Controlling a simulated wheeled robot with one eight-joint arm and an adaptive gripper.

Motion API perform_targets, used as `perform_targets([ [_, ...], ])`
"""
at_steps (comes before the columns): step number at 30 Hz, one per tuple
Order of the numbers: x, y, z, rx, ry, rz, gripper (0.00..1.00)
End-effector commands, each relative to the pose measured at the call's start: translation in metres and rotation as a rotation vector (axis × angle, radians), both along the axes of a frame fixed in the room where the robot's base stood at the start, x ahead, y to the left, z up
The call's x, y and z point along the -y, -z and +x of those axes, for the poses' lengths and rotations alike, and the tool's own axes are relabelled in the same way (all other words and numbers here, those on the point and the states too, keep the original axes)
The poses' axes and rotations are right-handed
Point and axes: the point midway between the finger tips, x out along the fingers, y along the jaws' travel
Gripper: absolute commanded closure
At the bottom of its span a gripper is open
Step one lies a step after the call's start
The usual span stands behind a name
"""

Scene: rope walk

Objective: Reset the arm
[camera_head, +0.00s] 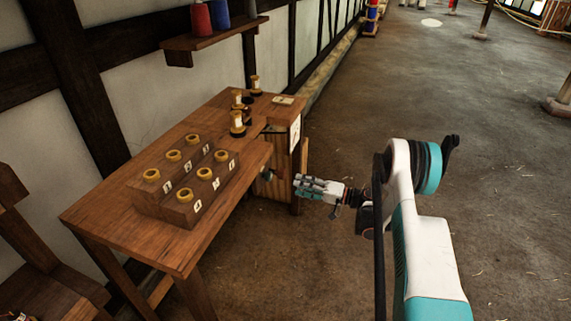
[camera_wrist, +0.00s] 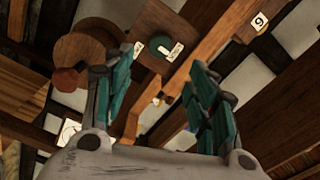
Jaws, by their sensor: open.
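My gripper (camera_head: 304,188) is in the head view, at the end of my white and teal arm, beside the right edge of the wooden table (camera_head: 110,212). It points left toward the table's edge; whether it touches anything there I cannot tell. In the wrist view the two teal-padded fingers of my gripper (camera_wrist: 165,72) stand apart with nothing held between them. Beyond them are brown wooden shapes, a round dark green piece (camera_wrist: 160,46) and a tag marked 6 or 9 (camera_wrist: 259,21).
A stepped wooden block (camera_head: 178,212) with several brass-ringed holes and number tags sits on the table. Hourglass-like pieces (camera_head: 238,124) stand near its far end. A wall shelf (camera_head: 212,40) holds red and blue spools. The floor (camera_head: 340,110) right of the table is clear.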

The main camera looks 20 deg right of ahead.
Motion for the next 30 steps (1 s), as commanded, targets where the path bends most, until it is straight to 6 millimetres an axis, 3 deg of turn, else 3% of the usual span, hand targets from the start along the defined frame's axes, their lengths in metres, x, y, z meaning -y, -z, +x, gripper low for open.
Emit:
perform_targets([
  [7, -0.007, -0.016, 0.005, -0.020, -0.003, -0.028, 0.48],
  [16, -0.042, -0.091, 0.014, -0.123, -0.008, -0.185, 0.48],
  [23, -0.072, -0.147, -0.002, -0.193, -0.008, -0.322, 0.48],
  [30, -0.100, -0.199, -0.037, -0.249, 0.000, -0.469, 0.48],
])
